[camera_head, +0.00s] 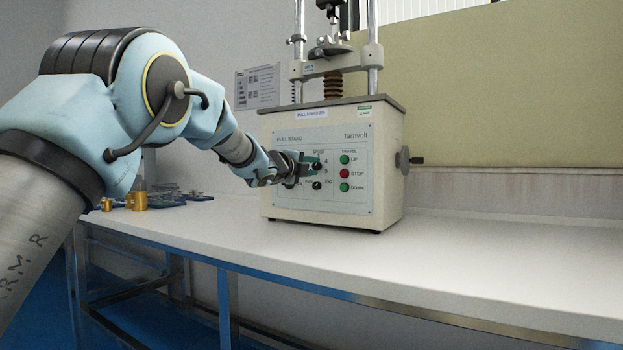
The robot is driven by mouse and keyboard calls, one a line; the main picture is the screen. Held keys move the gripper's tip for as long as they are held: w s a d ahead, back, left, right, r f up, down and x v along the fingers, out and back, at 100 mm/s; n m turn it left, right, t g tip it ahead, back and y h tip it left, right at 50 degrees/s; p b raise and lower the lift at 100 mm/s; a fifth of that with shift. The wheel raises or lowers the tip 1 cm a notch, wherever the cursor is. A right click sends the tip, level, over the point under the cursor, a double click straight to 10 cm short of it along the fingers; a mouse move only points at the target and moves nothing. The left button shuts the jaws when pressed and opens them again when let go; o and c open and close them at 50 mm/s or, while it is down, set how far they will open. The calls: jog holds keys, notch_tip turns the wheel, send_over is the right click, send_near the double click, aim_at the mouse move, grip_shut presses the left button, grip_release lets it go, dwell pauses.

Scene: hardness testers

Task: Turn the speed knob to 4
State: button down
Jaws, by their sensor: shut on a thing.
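The pull stand (388,158), a cream box with a pale blue front panel (285,148), stands on the bench. The speed knob (317,166) is on the panel, a small dark and green shape under the speed label, partly hidden by my gripper. My gripper (307,168) reaches in from the left and is shut on the speed knob. The knob's pointer and most of its scale numbers are too small or covered to read. A second black knob (317,185) sits just below, clear of my fingers.
Green, red and green travel buttons (344,173) sit right of the knobs. A black side handle (411,160) sticks out on the right. Brass parts (138,201) and small items lie at the left of the white bench (460,250). The right of the bench is clear.

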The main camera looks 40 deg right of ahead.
jog(key=m+b, duration=0.2)
jog(key=m, duration=0.1)
jog(key=shift+f+m+b, duration=0.25)
jog(key=shift+m+b, duration=0.05)
jog(key=shift+b, duration=0.1)
jog(key=shift+m+b, duration=1)
jog(key=shift+m, duration=0.6)
jog(key=shift+r, duration=0.1)
jog(key=c, duration=0.6)
grip_release()
jog(key=shift+a, duration=0.15)
jog(key=b+v, duration=0.1)
jog(key=v, duration=0.9)
jog(key=shift+a, duration=0.25)
